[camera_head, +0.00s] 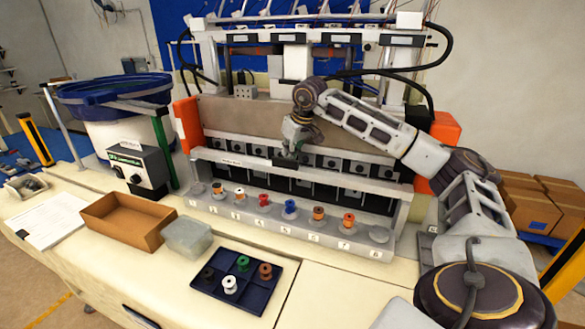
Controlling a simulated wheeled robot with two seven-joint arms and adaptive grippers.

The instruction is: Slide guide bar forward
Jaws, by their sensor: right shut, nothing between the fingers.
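My right gripper (288,153) reaches in from the right and points down at the middle of the machine. Its fingers are shut with nothing held. The fingertips are close to the dark block at the middle of the bar; I cannot tell whether they touch it. My left gripper is not in view.
Several coloured spools stand on a numbered ledge (296,232) in front of the bar. A dark tray (260,300) with spools, a clear box (187,236) and a brown open box (128,222) lie on the bench. A blue bowl feeder (113,88) stands at left.

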